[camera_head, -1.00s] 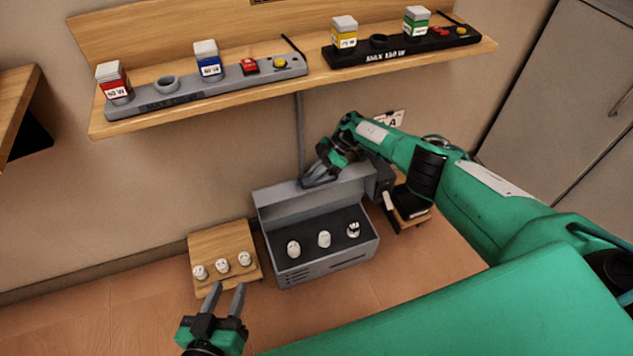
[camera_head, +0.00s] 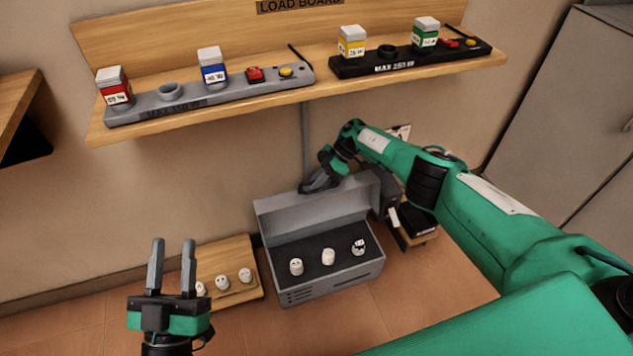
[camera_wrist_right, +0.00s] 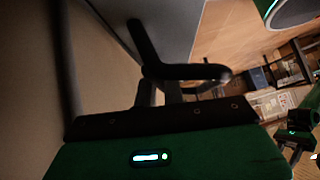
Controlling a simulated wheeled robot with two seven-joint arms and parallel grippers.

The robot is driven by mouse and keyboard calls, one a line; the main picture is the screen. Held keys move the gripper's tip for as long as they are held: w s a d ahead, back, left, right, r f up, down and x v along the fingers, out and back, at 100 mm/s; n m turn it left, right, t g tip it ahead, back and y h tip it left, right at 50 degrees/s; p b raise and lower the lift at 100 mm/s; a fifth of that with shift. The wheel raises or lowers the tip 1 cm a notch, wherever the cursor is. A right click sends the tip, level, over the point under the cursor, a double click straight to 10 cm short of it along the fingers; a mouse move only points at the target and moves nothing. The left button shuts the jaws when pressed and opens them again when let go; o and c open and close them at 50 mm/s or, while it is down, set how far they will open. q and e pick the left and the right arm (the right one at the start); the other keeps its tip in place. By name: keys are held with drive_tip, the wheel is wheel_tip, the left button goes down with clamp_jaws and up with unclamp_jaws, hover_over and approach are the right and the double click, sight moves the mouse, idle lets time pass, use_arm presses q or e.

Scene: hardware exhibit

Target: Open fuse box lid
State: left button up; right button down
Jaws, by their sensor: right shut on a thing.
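The grey fuse box (camera_head: 330,279) stands on the floor against the wall. Its lid (camera_head: 310,208) is raised and leans back, so the dark interior with several white fuses (camera_head: 328,257) shows. My right gripper (camera_head: 312,187) is at the top edge of the lid and shut on it. In the right wrist view the dark fingers (camera_wrist_right: 180,72) are by the grey lid panel (camera_wrist_right: 165,25); the exact grip is hard to make out. My left gripper (camera_head: 172,255) is open and empty, in front of the small wooden board to the left of the box.
The wooden board (camera_head: 232,252) left of the box holds several white fuses. Above, a wooden shelf (camera_head: 210,117) carries a grey panel (camera_head: 200,100) and a black panel (camera_head: 400,62) with coloured blocks. A dark object (camera_head: 416,218) sits right of the box.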

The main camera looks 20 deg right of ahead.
drive_tip(key=c, duration=1.5)
unclamp_jaws()
drive_tip(key=shift+a, duration=0.1)
